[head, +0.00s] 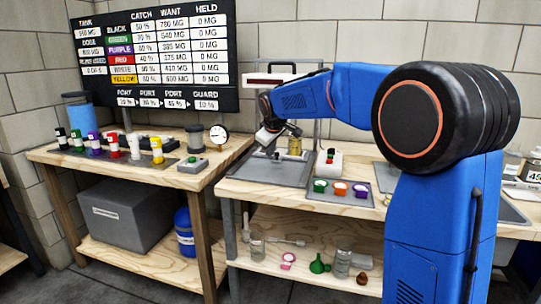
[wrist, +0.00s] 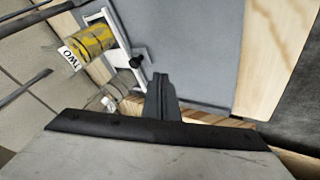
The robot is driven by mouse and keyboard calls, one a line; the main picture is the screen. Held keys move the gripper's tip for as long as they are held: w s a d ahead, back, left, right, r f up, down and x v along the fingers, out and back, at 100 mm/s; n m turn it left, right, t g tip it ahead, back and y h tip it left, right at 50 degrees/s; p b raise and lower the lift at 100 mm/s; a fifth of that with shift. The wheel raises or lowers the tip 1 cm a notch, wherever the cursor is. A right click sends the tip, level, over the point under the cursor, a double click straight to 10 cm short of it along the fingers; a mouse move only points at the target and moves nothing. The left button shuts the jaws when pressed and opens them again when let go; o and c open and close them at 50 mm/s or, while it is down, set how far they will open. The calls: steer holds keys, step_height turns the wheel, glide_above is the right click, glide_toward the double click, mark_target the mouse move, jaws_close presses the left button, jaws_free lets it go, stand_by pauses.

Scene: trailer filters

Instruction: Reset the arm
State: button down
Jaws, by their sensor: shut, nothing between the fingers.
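My blue arm reaches left across the right-hand bench in the head view. My gripper (head: 273,152) points down above the grey mat (head: 262,170) on that bench. In the wrist view my gripper (wrist: 160,82) has its dark fingers together with nothing between them. A yellow-filled clear cylinder labelled TWO (wrist: 88,42) sits in a white frame (wrist: 110,28) to the upper left of the fingers. The yellow cylinder also shows in the head view (head: 295,146), just right of my gripper. I cannot tell the exact gap between them.
The left table (head: 66,156) holds several coloured vials and a gauge (head: 218,134). Glass jars (head: 342,264) and a green funnel (head: 319,263) are on the lower shelf.

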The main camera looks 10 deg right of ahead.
steer(key=s+d+r+m, duration=0.1)
steer(key=s+r, duration=0.1)
steer(key=s, duration=0.6)
steer(key=s+d+r+m, duration=0.1)
steer(key=s+r, duration=0.2)
steer(key=s, duration=0.5)
steer(key=s+d+f+m+g, duration=0.1)
steer(key=s+f, duration=0.5)
steer(key=s, duration=0.6)
steer(key=s+d+f+m, duration=0.1)
steer(key=s+f, duration=0.5)
steer(key=s, duration=0.6)
steer(key=s+d+f+m+g, duration=0.1)
steer(key=s+f+m, duration=0.2)
steer(key=s, duration=0.9)
step_height(320, 180, down, 3)
steer(key=shift+s+d+f+m+g+y, duration=0.2)
steer(key=shift+d+m+g+y, duration=0.1)
steer(key=shift+d+y, duration=0.1)
